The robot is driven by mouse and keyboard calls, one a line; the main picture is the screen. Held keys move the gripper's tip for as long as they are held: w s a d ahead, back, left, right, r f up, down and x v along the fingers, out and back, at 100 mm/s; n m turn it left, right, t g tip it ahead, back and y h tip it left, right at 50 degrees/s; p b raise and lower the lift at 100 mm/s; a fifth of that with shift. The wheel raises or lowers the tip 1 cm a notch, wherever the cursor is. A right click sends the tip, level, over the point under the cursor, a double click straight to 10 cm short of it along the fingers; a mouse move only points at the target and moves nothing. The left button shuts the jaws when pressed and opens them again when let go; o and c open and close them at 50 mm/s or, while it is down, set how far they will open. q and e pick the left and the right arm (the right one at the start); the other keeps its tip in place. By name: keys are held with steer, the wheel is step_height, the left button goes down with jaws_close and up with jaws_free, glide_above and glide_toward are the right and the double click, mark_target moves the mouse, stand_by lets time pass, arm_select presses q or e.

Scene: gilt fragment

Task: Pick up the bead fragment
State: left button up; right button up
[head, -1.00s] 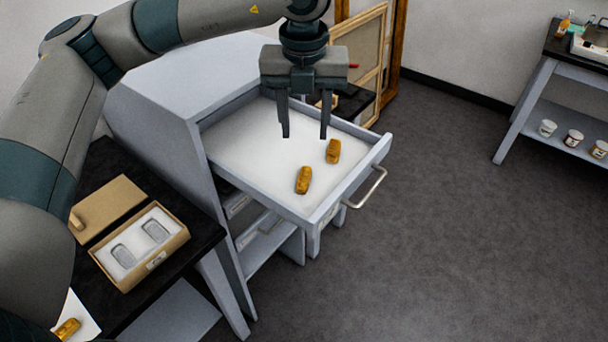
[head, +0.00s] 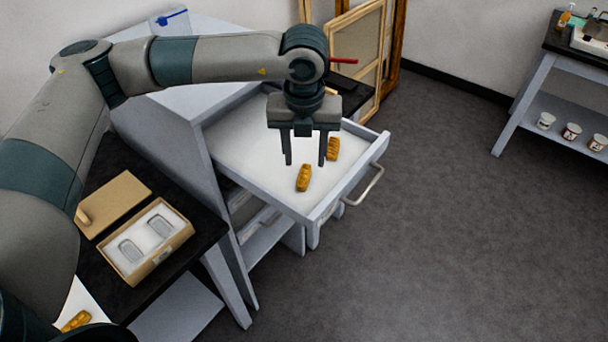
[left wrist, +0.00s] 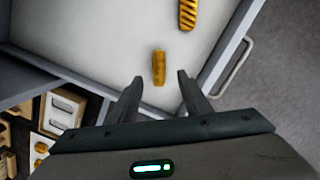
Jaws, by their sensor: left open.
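Two gilt fragments lie apart on the white floor of the open drawer (head: 235,150). The nearer gilt fragment (head: 303,178) has a lumpy surface; it also shows in the left wrist view (left wrist: 159,68), just beyond and between the fingertips. The farther gilt fragment (head: 334,147) shows slanting ridges in the left wrist view (left wrist: 188,14). I cannot tell for sure which has the bead pattern. My left gripper (head: 305,164) is open and empty, pointing down over the drawer, with its fingers close to the nearer fragment and partly beside the farther one. My right gripper is not in view.
The drawer's front wall with its handle (head: 364,187) stands near the fragments. A box with two cutouts (head: 180,238) sits on the dark table at left, and another gilt fragment (head: 75,321) lies on white paper there. Picture frames (head: 362,50) lean behind.

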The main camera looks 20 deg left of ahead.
mark_target(304, 172)
arm_select(q)
steer(key=shift+a+f+p, duration=0.1)
steer(key=shift+f+p, duration=0.25)
steer(key=shift+p, duration=0.15)
steer(key=f, duration=0.1)
steer(key=f+p, duration=0.2)
steer(key=shift+w+a+f, duration=0.15)
steer(key=shift+w+f, duration=0.15)
steer(key=shift+f, duration=0.4)
steer(key=shift+c, duration=0.2)
jaws_close()
